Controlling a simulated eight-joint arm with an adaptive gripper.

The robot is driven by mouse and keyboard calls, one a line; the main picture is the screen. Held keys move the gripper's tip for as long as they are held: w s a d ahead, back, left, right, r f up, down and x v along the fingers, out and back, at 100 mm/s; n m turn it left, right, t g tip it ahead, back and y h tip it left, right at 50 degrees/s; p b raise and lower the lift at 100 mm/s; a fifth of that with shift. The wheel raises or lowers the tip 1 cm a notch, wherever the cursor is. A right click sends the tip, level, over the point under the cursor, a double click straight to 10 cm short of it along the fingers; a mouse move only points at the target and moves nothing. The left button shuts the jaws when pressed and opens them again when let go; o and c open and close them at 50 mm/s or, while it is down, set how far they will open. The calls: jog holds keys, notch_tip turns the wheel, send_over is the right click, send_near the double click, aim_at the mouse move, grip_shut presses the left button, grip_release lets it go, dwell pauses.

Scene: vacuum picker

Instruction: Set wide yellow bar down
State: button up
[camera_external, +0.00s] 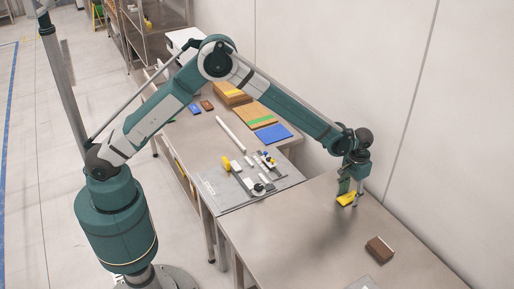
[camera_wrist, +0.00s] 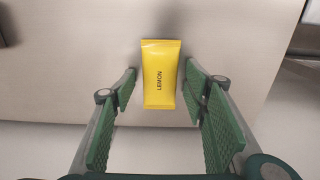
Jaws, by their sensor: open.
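The wide yellow bar (camera_wrist: 160,72) is a flat yellow packet marked "LEMON". In the wrist view it lies between the two green finger pads of my gripper (camera_wrist: 158,92), with a gap on each side. In the external view the yellow bar (camera_external: 347,198) is at the front table, directly below my gripper (camera_external: 349,192), which points down. My gripper is open and the pads do not touch the bar. Part of the bar is hidden behind a finger in the external view. Whether it rests flat on the table is hard to tell there.
A brown block (camera_external: 380,249) sits on the metal table (camera_external: 290,235) to the right. A grey plate (camera_external: 215,190) with small parts lies on the table behind, near a blue sheet (camera_external: 273,133) and cardboard boxes (camera_external: 232,93). A wall stands close on the right.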

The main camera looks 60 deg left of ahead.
aim_at(349, 196)
jog(key=shift+r, duration=0.1)
notch_tip(349, 196, up, 12)
jog(key=shift+p, duration=0.45)
dwell(0.3)
jog(key=shift+r, duration=0.1)
dwell(0.4)
